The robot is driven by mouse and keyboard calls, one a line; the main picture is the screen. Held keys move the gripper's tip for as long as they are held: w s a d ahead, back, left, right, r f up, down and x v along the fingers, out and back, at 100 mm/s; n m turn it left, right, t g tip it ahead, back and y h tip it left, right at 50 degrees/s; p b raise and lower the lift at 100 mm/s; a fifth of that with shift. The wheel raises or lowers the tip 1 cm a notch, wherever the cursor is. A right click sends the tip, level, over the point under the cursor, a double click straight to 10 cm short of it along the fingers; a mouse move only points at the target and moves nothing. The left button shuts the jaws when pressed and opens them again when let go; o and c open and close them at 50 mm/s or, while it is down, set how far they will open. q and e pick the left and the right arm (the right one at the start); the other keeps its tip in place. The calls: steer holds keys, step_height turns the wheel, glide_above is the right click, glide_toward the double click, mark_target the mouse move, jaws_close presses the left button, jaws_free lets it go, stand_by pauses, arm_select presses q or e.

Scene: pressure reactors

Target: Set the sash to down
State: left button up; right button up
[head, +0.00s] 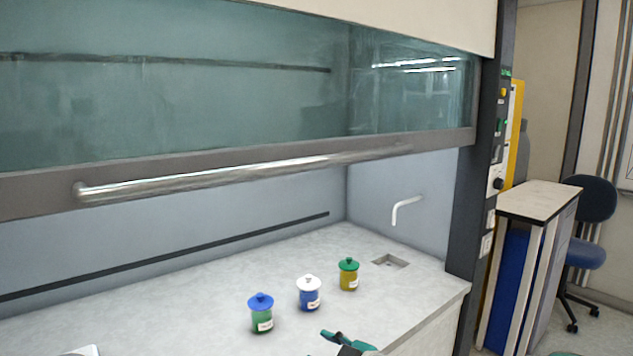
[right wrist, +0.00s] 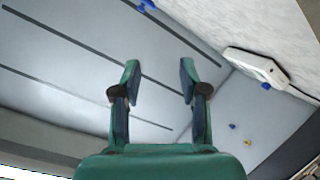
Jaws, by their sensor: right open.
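The sash (head: 240,95) is a large glass pane in a grey frame, raised part way with an open gap between its lower edge and the worktop. A shiny metal handle bar (head: 240,176) runs along its lower frame. My right gripper (head: 345,340) shows only in part at the bottom edge of the head view, below and apart from the handle. In the right wrist view its two teal fingers (right wrist: 158,78) stand apart with nothing between them. My left gripper is not in view.
On the pale worktop (head: 180,310) stand a green jar with blue lid (head: 261,314), a blue jar with white lid (head: 309,294) and a yellow jar with green lid (head: 348,274). A dark post (head: 483,170) with controls bounds the hood's right side.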

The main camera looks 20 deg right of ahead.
steer(key=s+d+r+n+t, duration=0.1)
steer(key=d+r+n+t, duration=0.15)
steer(key=r, duration=0.75)
steer(key=s+d+r+n+t, duration=0.1)
steer(key=s+r+n, duration=0.15)
steer(key=r, duration=0.65)
steer(key=n+t+y, duration=0.2)
steer(key=n, duration=0.4)
glide_toward(310, 166)
steer(key=p+x, duration=0.1)
steer(key=x, duration=0.2)
steer(key=p+x, duration=0.1)
steer(key=x, duration=0.3)
steer(key=d+p+x, duration=0.1)
steer(key=p+x, duration=0.1)
steer(key=x, duration=0.2)
steer(key=shift+w+a+r, duration=0.1)
steer(key=shift+w, duration=0.1)
jaws_close()
